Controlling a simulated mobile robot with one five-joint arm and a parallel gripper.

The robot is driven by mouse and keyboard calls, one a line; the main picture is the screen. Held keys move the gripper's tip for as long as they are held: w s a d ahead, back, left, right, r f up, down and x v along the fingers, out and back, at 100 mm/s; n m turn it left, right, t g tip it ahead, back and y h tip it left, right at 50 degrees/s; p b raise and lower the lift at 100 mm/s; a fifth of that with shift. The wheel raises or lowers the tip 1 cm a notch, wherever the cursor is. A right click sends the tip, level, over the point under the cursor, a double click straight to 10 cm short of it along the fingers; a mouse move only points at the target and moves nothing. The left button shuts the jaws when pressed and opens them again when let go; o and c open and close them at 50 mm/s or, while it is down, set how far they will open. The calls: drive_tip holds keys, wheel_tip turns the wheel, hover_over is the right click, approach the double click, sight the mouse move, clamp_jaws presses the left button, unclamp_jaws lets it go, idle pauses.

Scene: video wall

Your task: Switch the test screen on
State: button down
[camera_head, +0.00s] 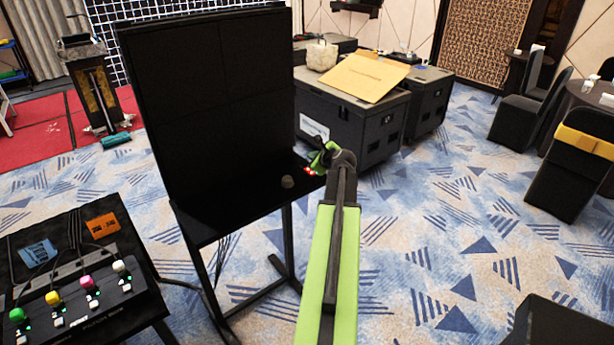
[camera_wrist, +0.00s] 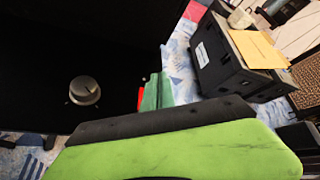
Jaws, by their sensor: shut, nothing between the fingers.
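The test screen (camera_head: 225,95) is a large black panel on a dark stand, and its face is dark. A small round grey knob (camera_head: 287,182) sits on the black shelf (camera_head: 235,215) at the panel's foot. The knob also shows in the wrist view (camera_wrist: 84,90), left of my gripper. My gripper (camera_head: 309,170) is shut and empty, just right of the knob and apart from it, near the shelf's right end. In the wrist view my green arm cover hides much of the lower part, and only a bit of the gripper (camera_wrist: 148,96) shows.
A black table (camera_head: 95,265) at lower left carries a box with green, yellow, pink and white knobs. Black cases (camera_head: 350,120) with a cardboard sheet (camera_head: 363,77) stand behind my gripper. Black chairs (camera_head: 520,120) stand at right. Carpet at centre right is clear.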

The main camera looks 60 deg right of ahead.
sight(310, 172)
drive_tip(key=shift+w+d+f+b, duration=0.1)
drive_tip(key=shift+w+f+b, duration=0.2)
drive_tip(key=shift+f+b, duration=0.5)
drive_tip(key=shift+w+d+f+b, duration=0.1)
drive_tip(key=shift+w+f+b, duration=0.25)
drive_tip(key=shift+f, duration=0.65)
drive_tip(key=shift+s+f, duration=0.1)
idle(0.4)
drive_tip(key=shift+f+b, duration=0.25)
drive_tip(key=shift+b, duration=0.2)
drive_tip(key=shift+w+f+b, duration=0.25)
drive_tip(key=shift+f+b, duration=0.15)
idle(0.4)
drive_tip(key=shift+s+r+p, duration=0.25)
drive_tip(key=shift+r+p, duration=0.55)
drive_tip(key=r+p, duration=0.1)
drive_tip(key=s+r+p, duration=0.1)
drive_tip(key=r+p, duration=0.3)
drive_tip(key=shift+s+a, duration=0.2)
drive_tip(key=shift+a, duration=0.1)
drive_tip(key=shift+f, duration=0.1)
